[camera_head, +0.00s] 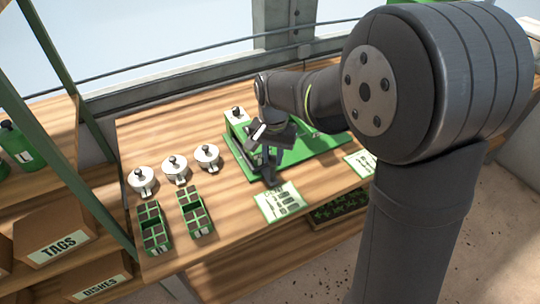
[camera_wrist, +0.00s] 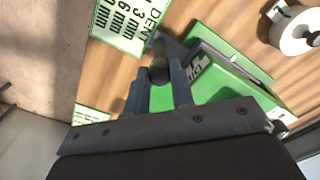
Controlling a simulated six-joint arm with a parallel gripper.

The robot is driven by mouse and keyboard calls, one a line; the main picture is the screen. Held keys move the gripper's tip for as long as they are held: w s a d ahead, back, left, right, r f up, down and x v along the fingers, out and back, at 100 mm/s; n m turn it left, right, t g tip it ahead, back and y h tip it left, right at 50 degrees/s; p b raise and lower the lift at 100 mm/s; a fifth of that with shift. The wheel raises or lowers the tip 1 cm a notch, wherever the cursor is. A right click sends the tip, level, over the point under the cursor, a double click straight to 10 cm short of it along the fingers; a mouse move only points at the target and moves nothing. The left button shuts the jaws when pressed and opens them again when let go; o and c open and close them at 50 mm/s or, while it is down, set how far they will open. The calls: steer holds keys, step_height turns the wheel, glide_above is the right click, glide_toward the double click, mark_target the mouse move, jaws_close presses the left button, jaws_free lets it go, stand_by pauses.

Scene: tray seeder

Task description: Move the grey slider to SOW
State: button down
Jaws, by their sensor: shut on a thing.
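The green tray seeder (camera_head: 238,168) stands at the back middle of the bench, partly hidden by my arm; its green body also shows in the wrist view (camera_wrist: 225,85). My gripper (camera_head: 270,172) is down at the seeder's front edge. In the wrist view my gripper's fingers (camera_wrist: 160,82) are closed on either side of the dark round end of the grey slider (camera_wrist: 160,68). The slider's grey arm runs beside the seeder's green edge. A small white label (camera_wrist: 198,65) on the seeder is partly visible, but I cannot read SOW on it.
A printed card (camera_head: 281,203) lies in front of the seeder, and another card (camera_head: 361,162) lies to its right. Three white pots with dark knobs (camera_head: 175,171) stand left of the seeder. Two green cell trays (camera_head: 194,215) lie before them. Bare bench remains between.

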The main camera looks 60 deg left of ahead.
steer(key=w, duration=1.9)
steer(key=shift+w, duration=0.1)
steer(key=c, duration=1.2)
jaws_free()
steer(key=shift+c, duration=0.2)
steer(key=shift+r, duration=0.1)
step_height(320, 180, up, 17)
steer(key=shift+r, duration=0.15)
